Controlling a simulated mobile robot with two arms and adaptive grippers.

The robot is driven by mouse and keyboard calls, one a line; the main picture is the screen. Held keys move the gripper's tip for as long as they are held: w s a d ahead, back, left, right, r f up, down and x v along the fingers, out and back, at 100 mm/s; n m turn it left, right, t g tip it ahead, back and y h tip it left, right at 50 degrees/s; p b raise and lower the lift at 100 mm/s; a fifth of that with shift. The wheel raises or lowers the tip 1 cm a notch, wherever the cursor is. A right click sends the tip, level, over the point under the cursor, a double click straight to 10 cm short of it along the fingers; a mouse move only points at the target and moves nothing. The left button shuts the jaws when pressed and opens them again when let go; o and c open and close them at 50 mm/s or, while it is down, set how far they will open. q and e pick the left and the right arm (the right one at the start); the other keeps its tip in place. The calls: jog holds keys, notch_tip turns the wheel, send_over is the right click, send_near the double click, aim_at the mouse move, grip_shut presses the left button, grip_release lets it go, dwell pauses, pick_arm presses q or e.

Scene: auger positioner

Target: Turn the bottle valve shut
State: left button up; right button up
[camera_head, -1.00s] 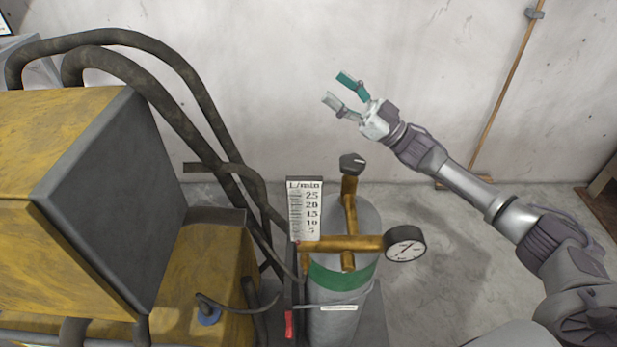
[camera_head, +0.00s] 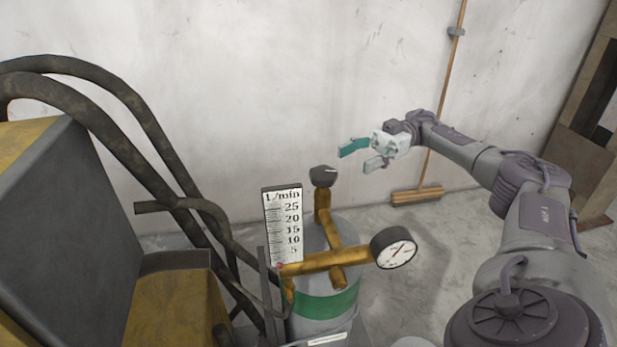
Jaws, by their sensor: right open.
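The gas bottle (camera_head: 325,303) is a grey cylinder with a green band, standing at the lower middle. Brass pipes on its top carry a dark grey valve knob (camera_head: 323,177) at the upper end. A round pressure gauge (camera_head: 394,248) sits at the right end of the brass crosspiece. A white L/min flow scale (camera_head: 283,225) stands at the left of the pipes. My right gripper (camera_head: 357,156) is open and empty, its green-tipped fingers pointing left. In the picture it is above and to the right of the knob, apart from it. My left gripper is not in view.
A yellow and dark grey machine (camera_head: 75,215) with thick hoses (camera_head: 120,133) fills the left side. A broom (camera_head: 417,194) leans on the pale wall behind my right arm. A brown wooden frame (camera_head: 582,130) stands at the far right. Floor right of the bottle is clear.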

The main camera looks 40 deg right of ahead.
aim_at(313, 178)
jog(key=a+p, duration=0.1)
jog(key=a, duration=0.2)
jog(key=a+p, duration=0.1)
jog(key=a, duration=0.3)
jog(key=a+p, duration=0.1)
jog(key=a, duration=0.3)
jog(key=shift+w+r, duration=0.15)
jog(key=shift+w, duration=0.1)
jog(key=shift+a, duration=0.55)
jog(key=c, duration=1)
